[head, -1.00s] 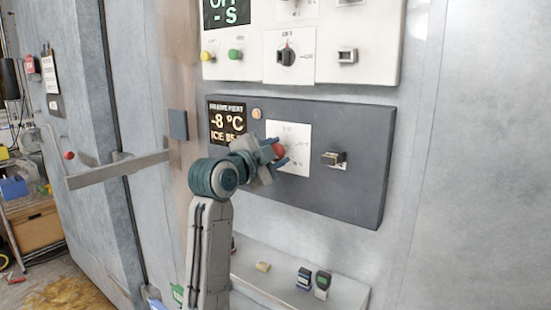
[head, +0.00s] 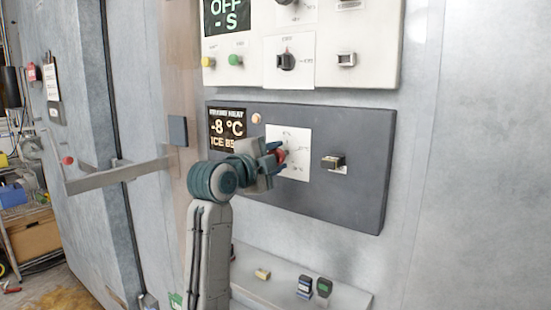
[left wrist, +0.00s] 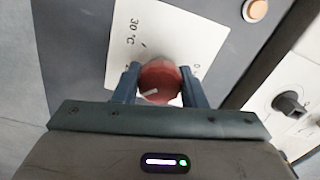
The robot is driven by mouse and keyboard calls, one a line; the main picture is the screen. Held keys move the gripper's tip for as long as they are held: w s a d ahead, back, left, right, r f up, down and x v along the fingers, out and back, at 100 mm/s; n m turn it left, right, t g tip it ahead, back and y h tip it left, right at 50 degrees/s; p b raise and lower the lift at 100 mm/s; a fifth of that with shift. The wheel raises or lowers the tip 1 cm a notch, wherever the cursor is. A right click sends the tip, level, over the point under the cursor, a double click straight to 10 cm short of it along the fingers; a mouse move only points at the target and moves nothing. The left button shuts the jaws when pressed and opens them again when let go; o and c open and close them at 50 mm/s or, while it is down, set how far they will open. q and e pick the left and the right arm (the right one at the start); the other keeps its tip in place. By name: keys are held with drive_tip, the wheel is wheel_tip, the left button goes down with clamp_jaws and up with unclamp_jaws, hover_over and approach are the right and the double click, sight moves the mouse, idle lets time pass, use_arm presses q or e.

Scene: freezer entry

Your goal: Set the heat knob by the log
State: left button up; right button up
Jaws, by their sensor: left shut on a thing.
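The red heat knob (left wrist: 160,82) sits on a white dial plate (left wrist: 150,30) in the left wrist view, with a pale pointer mark on its face. My left gripper (left wrist: 160,88) is shut on the knob, one finger on each side. In the head view the knob (head: 281,156) shows partly behind my left gripper (head: 273,158). The plate (head: 297,165) is on a dark grey panel (head: 360,190). The panel's display (head: 228,128) reads -8 °C, with an ICE line partly covered by my gripper. The log is not clearly identifiable. My right gripper is out of view.
A dark switch (head: 333,161) is right of the dial. A white panel (head: 375,45) above holds a black knob (head: 287,61) and green and yellow buttons. A shelf (head: 340,296) below carries small devices. A door handle bar (head: 120,172) juts out at left.

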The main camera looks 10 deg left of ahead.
use_arm(q)
drive_tip(key=shift+f, duration=0.1)
drive_tip(key=o, duration=1)
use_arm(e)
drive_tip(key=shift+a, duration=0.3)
use_arm(q)
drive_tip(key=b+v, duration=0.3)
drive_tip(key=v, duration=0.8)
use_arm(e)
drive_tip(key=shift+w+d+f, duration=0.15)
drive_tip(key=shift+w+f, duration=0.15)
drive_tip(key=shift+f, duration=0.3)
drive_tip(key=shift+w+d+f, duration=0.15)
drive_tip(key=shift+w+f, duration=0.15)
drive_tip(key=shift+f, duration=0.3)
use_arm(q)
drive_tip(key=shift+w+f, duration=0.1)
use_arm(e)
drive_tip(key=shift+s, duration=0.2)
